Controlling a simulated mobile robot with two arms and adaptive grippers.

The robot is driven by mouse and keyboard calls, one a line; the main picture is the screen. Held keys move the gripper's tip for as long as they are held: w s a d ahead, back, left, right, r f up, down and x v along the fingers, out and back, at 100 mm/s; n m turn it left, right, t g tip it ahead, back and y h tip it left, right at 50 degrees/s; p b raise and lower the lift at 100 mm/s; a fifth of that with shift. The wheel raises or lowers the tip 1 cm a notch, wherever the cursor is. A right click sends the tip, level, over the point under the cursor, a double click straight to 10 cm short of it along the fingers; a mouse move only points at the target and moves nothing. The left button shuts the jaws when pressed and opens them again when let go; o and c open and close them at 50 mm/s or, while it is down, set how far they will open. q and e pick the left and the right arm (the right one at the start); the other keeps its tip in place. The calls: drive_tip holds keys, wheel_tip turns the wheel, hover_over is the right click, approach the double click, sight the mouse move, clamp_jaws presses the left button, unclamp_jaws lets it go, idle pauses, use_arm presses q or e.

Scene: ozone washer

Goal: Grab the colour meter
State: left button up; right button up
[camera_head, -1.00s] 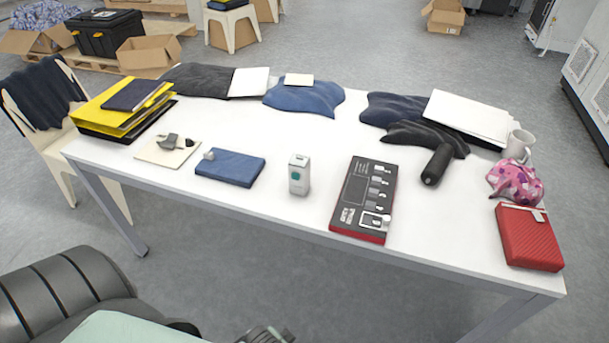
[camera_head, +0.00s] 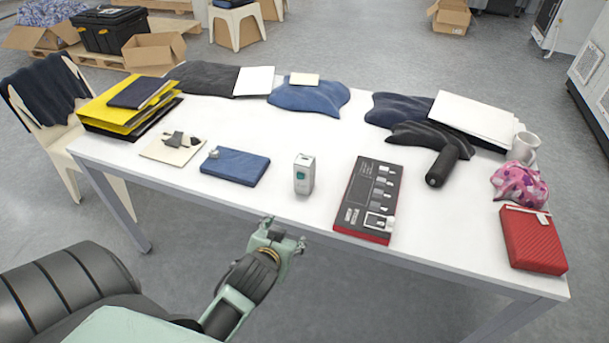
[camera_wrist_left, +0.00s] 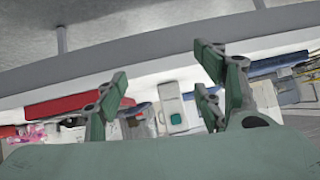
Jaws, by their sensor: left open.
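The colour meter (camera_head: 304,175), taken to be the small upright white device with a teal patch, stands near the front edge of the white table (camera_head: 270,208). My left gripper (camera_head: 281,236) is just in front of the table edge, apart from the meter. It is open and empty. In the left wrist view the colour meter (camera_wrist_left: 172,109) shows between the spread fingers of the left gripper (camera_wrist_left: 162,80), beyond them. My right gripper is not in view.
A blue case (camera_head: 236,167) lies left of the meter. A black-and-red tool panel (camera_head: 368,200) lies to its right. A dark cylinder (camera_head: 442,167) and a red case (camera_head: 532,240) are farther right. The table behind the meter is clear up to several cloths.

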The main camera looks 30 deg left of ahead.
sight(301, 174)
use_arm(q)
drive_tip(key=w+a+r+t, duration=0.1)
drive_tip(key=w, duration=0.1)
drive_tip(key=w+a+r+t+y, duration=0.1)
drive_tip(key=w+a, duration=0.1)
drive_tip(key=w+a+r+n+t, duration=0.1)
drive_tip(key=w+a+t, duration=0.1)
drive_tip(key=w, duration=0.1)
drive_tip(key=shift+r+y, duration=0.2)
drive_tip(key=shift+y, duration=0.2)
drive_tip(key=w+t, duration=0.1)
drive_tip(key=w+r+t, duration=0.1)
drive_tip(key=w+t, duration=0.1)
drive_tip(key=shift+w+a+r+h, duration=0.1)
drive_tip(key=shift+w+r+h, duration=0.1)
drive_tip(key=shift+r+h, duration=0.2)
drive_tip(key=shift+w+m, duration=0.2)
drive_tip(key=shift+m, duration=0.1)
drive_tip(key=shift+w+d+r+t, duration=0.15)
drive_tip(key=shift+w+d+t, duration=0.05)
drive_tip(key=shift+t, duration=0.1)
drive_tip(key=x, duration=0.7)
drive_tip(key=shift+w+d+p, duration=0.25)
drive_tip(key=shift+w+p, duration=0.05)
drive_tip(key=shift+w, duration=0.15)
drive_tip(key=shift+s, duration=0.1)
drive_tip(key=shift+h, duration=0.4)
drive_tip(key=c, duration=1.5)
